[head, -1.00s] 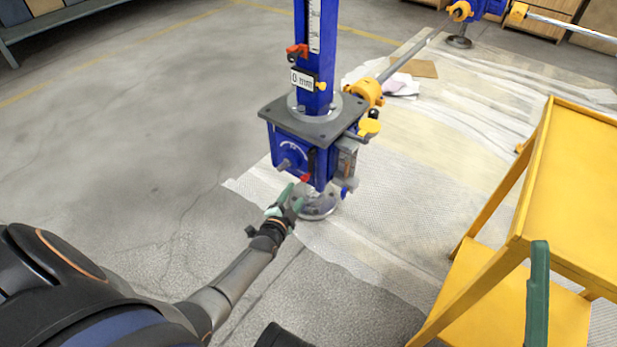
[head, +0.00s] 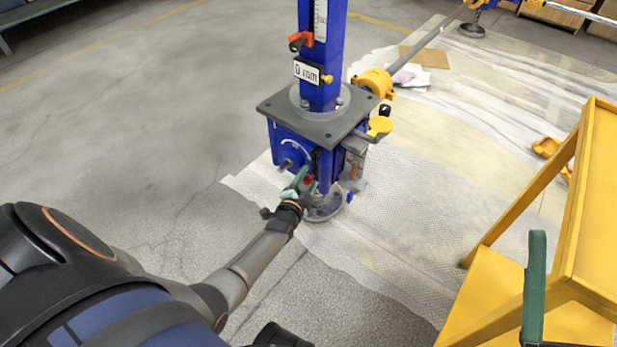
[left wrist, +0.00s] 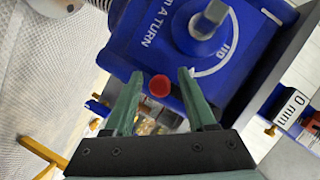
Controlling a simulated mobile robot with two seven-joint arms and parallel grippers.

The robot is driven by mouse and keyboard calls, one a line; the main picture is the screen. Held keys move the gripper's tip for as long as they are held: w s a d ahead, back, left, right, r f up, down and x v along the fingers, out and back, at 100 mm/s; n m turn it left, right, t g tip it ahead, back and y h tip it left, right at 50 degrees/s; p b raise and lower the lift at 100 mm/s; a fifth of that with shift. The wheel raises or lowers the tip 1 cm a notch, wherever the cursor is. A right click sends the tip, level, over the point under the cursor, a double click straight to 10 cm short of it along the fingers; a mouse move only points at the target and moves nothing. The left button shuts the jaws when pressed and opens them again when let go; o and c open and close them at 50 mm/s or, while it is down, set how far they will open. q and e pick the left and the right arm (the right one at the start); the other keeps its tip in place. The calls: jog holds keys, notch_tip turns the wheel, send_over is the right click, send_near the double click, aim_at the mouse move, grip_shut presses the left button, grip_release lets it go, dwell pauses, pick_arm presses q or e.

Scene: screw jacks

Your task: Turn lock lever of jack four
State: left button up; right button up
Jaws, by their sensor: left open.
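The blue screw jack (head: 290,145) stands upright on a round metal foot (head: 325,207); I see no jack number on it. The lock lever's red knob (head: 308,180) is low on the housing's front. In the left wrist view the red knob (left wrist: 160,86) lies between my open left fingers, with visible gaps on both sides. My left gripper (head: 303,180) is at the housing's lower front. The lever's shaft is mostly hidden behind the knob and fingers. A green finger, apparently my right gripper (head: 536,285), shows at the lower right; its opening is unclear.
A yellow cart (head: 585,210) stands at the right. A grey bar (head: 425,45) runs from the jack's yellow collar (head: 375,82) to the back right. A textured sheet (head: 400,200) lies under the jack. Open concrete floor (head: 130,140) is at the left.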

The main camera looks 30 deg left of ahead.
pick_arm(q)
grip_shut()
dwell(0.5)
jog(key=shift+w+r, duration=0.1)
jog(key=shift+r, duration=0.05)
dwell(0.9)
